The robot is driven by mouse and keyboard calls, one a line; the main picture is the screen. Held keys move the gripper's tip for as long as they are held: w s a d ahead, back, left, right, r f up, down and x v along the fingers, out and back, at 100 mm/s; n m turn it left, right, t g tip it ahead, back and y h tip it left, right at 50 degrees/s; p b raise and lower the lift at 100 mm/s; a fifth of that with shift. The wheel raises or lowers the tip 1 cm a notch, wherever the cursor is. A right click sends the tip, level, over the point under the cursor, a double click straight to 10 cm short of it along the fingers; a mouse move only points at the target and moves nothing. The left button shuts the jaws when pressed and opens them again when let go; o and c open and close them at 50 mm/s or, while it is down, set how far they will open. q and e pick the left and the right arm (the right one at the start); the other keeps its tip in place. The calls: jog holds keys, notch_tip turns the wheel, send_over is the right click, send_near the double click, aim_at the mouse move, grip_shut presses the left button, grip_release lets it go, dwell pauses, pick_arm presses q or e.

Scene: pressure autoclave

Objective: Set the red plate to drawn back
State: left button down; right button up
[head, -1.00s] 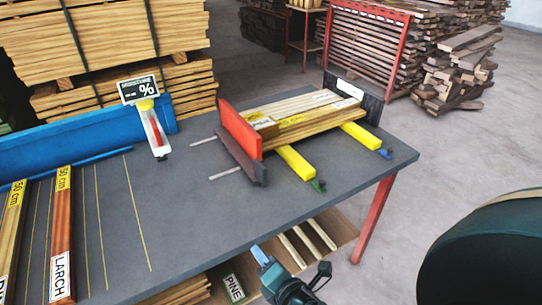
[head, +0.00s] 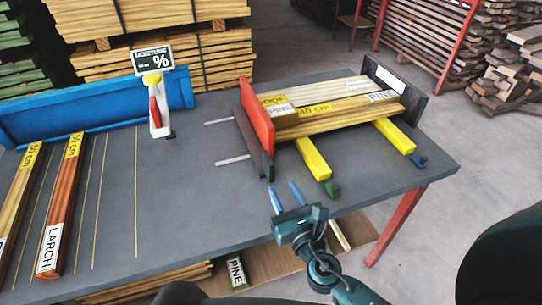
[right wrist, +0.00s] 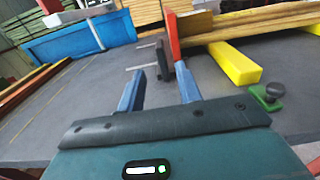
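The red plate (head: 257,115) stands upright on the grey table, with a dark block (head: 249,142) along its left side. Two thin metal rods (head: 233,160) stick out to the left of the block. The plate stands at the left ends of a stack of boards (head: 335,112); I cannot tell whether it touches them. My right gripper (head: 286,190) is open and empty at the table's front edge, in front of the plate and apart from it. In the right wrist view the red plate (right wrist: 173,36) shows beyond the two blue fingers. My left gripper is not in view.
A dark end plate (head: 398,88) stands at the right. A moisture meter (head: 156,110) and larch board (head: 60,205) are at left. The table between is clear.

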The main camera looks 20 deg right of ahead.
aim_at(264, 152)
jog(key=w, duration=1.1)
jog(key=shift+w+a+p, duration=0.2)
jog(key=shift+w+p, duration=0.2)
grip_shut()
